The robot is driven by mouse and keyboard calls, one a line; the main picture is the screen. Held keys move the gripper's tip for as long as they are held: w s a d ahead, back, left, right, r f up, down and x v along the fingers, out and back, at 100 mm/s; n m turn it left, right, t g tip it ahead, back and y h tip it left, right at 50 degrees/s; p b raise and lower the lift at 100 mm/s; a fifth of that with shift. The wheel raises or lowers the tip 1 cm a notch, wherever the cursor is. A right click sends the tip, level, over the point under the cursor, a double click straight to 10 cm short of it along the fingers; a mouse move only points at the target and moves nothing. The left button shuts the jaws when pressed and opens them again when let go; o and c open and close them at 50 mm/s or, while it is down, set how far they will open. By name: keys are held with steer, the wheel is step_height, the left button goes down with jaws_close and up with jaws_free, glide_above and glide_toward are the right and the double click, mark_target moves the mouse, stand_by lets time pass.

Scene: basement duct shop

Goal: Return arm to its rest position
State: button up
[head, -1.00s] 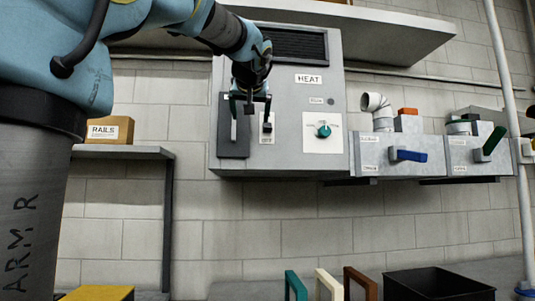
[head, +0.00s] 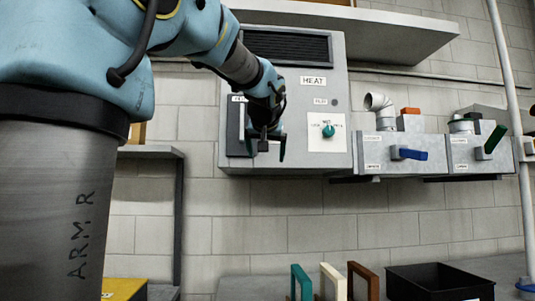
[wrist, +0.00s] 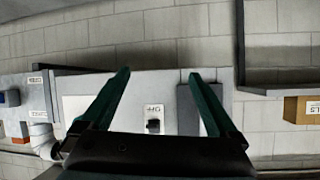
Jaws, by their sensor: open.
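My gripper (head: 267,152) hangs in front of the lower part of the grey HEAT panel (head: 235,165) in the head view, empty. It hides part of the panel's dark plate (head: 234,128) and the switch beside it. In the wrist view my gripper (wrist: 162,82) is open, with two green fingers spread wide. Between the fingers, a small black switch (wrist: 153,126) shows on the panel front, with the dark plate (wrist: 187,110) to its right. The fingers appear apart from the switch.
A teal knob (head: 328,131) sits on the panel. Right of it are duct boxes with a blue handle (head: 412,154) and a green handle (head: 495,139). Below stand colored frames (head: 331,283) and a black bin (head: 437,281). A shelf (head: 150,152) is at left. The wall between is clear.

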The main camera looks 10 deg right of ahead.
stand_by(0.3)
steer(key=s+a+f+g+y, duration=0.1)
steer(key=s+a+f+g, duration=0.2)
steer(key=f, duration=1)
steer(key=a+f+g, duration=0.2)
steer(key=a+f, duration=0.3)
steer(key=f, duration=0.8)
steer(key=s+a+f+n+g, duration=0.1)
steer(key=s+a+f, duration=0.3)
steer(key=s+f, duration=0.5)
steer(key=s+a+f+n+g, duration=0.1)
steer(key=s+a+f+g, duration=0.3)
steer(key=s+f, duration=0.5)
step_height(320, 180, down, 3)
steer(key=shift+s+a+r+g+y, duration=0.15)
steer(key=shift+a+r+g+y, duration=0.05)
steer(key=shift+g+y, duration=0.1)
